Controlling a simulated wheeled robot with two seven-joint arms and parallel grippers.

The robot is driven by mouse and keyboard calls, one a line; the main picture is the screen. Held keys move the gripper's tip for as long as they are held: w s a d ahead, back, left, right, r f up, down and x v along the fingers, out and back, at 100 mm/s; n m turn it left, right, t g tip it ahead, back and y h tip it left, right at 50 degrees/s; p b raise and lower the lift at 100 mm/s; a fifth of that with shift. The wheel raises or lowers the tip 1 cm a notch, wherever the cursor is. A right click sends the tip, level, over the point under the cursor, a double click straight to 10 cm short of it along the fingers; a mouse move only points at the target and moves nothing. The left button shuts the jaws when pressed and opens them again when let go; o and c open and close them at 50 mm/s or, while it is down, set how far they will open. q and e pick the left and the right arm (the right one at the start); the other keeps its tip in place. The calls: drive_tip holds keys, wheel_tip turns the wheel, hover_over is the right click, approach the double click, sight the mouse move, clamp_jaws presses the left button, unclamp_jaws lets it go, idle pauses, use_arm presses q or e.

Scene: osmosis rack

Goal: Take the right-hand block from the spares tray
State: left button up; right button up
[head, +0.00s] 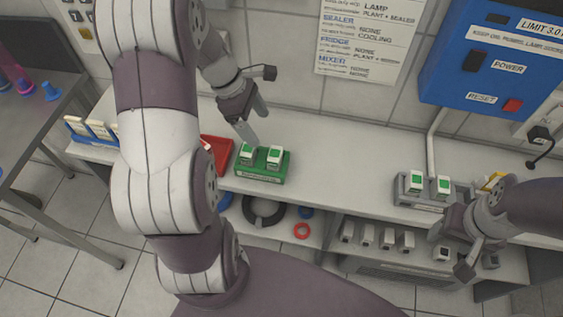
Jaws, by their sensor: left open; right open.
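A green tray (262,177) on the bench holds two white blocks with green tops, a left one (246,155) and a right one (274,156). A grey tray (418,199) further right holds two similar blocks, a left one (416,182) and a right one (443,185). The tray labels are too small to read, so I cannot tell which is the spares tray. My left gripper (254,121) is open, pointing down above and behind the green tray. My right gripper (451,250) is open and empty, in front of the grey tray in the picture.
A red tray (217,152) is partly hidden behind my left arm. White pieces stand in a blue rack (85,135) at the left. A shelf below holds a black ring (263,211) and several small blocks. A blue control box (495,60) hangs on the wall. Bench between the trays is clear.

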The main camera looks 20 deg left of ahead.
sight(275, 153)
use_arm(q)
drive_tip(key=x, duration=1)
drive_tip(key=shift+s+d+f, duration=0.25)
drive_tip(key=shift+s+f, duration=0.1)
drive_tip(key=shift+f, duration=0.05)
drive_tip(key=shift+w+d+f, duration=0.1)
drive_tip(key=shift+d+f, duration=0.1)
drive_tip(key=shift+f, duration=0.15)
drive_tip(key=c, duration=1.1)
